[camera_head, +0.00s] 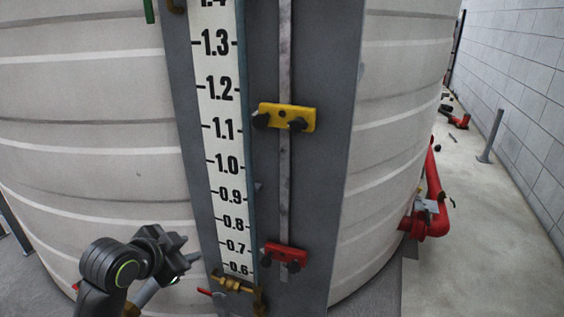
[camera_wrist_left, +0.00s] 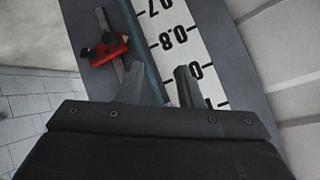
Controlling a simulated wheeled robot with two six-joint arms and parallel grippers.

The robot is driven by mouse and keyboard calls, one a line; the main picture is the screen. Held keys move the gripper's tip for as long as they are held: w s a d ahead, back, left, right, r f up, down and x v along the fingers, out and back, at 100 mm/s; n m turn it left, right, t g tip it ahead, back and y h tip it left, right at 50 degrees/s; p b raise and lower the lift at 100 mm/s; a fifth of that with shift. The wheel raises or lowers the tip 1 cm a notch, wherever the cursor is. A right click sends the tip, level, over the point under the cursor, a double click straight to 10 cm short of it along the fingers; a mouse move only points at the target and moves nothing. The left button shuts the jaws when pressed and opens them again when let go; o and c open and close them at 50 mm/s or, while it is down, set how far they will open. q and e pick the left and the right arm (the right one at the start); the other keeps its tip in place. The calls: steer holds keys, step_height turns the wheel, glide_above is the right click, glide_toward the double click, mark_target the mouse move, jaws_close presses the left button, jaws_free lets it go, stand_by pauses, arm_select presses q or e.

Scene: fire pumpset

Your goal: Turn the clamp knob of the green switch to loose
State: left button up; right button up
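A green piece (camera_head: 149,11) shows at the top edge in the head view, cut off by the frame; I cannot tell whether it belongs to the green switch. No green clamp knob shows. A yellow switch (camera_head: 287,117) with black knobs sits on the rail beside the scale, near 1.1. A red switch (camera_head: 286,256) with black knobs sits lower, near 0.6, and also shows in the left wrist view (camera_wrist_left: 108,51). My left gripper (camera_head: 187,256) is left of the scale's low end. Its fingers (camera_wrist_left: 160,86) are apart with nothing between them. My right gripper is out of view.
The white scale (camera_head: 222,130) and vertical rail (camera_head: 284,60) run up a grey panel on the ribbed tank (camera_head: 90,120). A brass valve (camera_head: 238,286) is at the scale's foot. Red pipe (camera_head: 434,205) stands right of the tank; open floor (camera_head: 480,240) lies beyond.

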arm_select(q)
steer(key=w+d+r+m+t+h, duration=0.1)
steer(key=w+d+r+m, duration=0.15)
steer(key=r, duration=0.65)
steer(key=w+d+r+m+t+h, duration=0.1)
steer(key=d+r+m+h, duration=0.15)
steer(key=r, duration=0.75)
steer(key=w+d+r+m+t+h, duration=0.1)
steer(key=w+r+m, duration=0.15)
steer(key=r, duration=0.65)
steer(key=s+d+r+m+h, duration=0.2)
steer(key=s+r+m, duration=0.25)
steer(key=r, duration=0.75)
steer(key=s+d+r+m+h, duration=0.2)
steer(key=s+d+r+m, duration=0.3)
steer(key=r, duration=0.8)
steer(key=w+a+p+x, duration=0.1)
steer(key=p+x, duration=0.3)
steer(key=x, duration=1.1)
steer(key=shift+r, duration=0.2)
steer(key=shift+n+t, duration=0.3)
jaws_close()
